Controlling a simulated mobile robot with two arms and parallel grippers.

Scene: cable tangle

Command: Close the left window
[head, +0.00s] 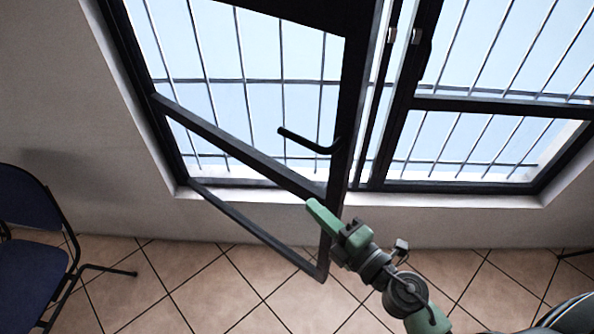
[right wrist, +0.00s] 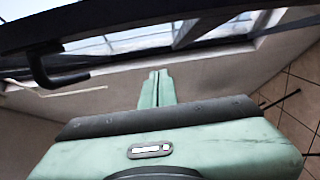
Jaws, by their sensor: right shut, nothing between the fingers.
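The left window (head: 240,148) is a dark-framed sash, swung open into the room from its left side in the head view. Its free edge stands out near the middle of the picture. A black handle (head: 308,141) sits on that edge; it also shows at the upper left of the right wrist view (right wrist: 48,70). My left gripper is not in view.
The right window (head: 490,104) appears closed in its frame. Bars cross the outside of both openings. A dark blue chair (head: 30,225) stands at the left by the wall. The tiled floor (head: 220,290) below the windows is mostly clear.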

